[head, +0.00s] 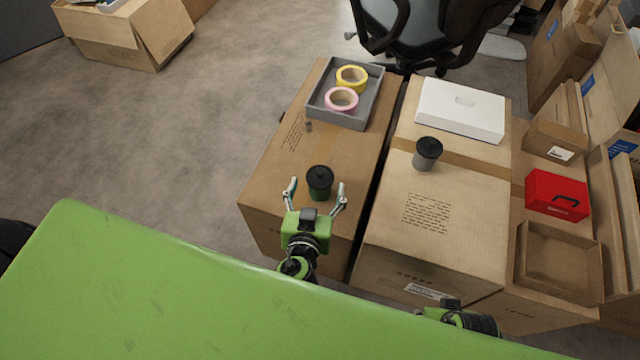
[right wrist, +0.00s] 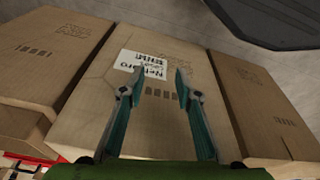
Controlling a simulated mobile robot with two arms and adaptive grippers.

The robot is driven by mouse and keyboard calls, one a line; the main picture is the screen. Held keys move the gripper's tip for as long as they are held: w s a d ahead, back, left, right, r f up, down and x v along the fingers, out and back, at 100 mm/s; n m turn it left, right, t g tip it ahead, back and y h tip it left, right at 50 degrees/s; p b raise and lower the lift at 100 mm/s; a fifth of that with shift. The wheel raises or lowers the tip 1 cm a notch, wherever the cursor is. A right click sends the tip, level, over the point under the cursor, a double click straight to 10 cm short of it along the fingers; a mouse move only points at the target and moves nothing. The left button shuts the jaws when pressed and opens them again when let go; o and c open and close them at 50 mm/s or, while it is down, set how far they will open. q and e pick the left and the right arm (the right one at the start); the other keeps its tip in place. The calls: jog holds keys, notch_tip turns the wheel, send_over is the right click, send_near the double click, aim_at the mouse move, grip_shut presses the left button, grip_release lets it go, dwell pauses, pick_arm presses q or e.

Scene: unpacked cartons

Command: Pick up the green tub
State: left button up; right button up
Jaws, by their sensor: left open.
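The green tub (head: 320,190), dark green with a black lid, stands upright on the left carton (head: 270,190). My left gripper (head: 316,184) is open, with one finger on either side of the tub. I cannot tell whether the fingers touch it. My right gripper (right wrist: 159,72) is open and empty in the right wrist view, facing the side of a carton with a white label (right wrist: 143,66). In the head view only part of my right arm shows, at the bottom right.
A grey tray (head: 328,115) with a yellow and a pink tape roll stands behind the tub. On the middle carton are a grey tub (head: 425,162) and a white box (head: 460,108). A red case (head: 556,195) and an open box (head: 558,265) lie further right.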

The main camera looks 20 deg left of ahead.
aim_at(320, 178)
pick_arm(q)
jog(key=shift+x, duration=2.7)
jog(key=c, duration=1.3)
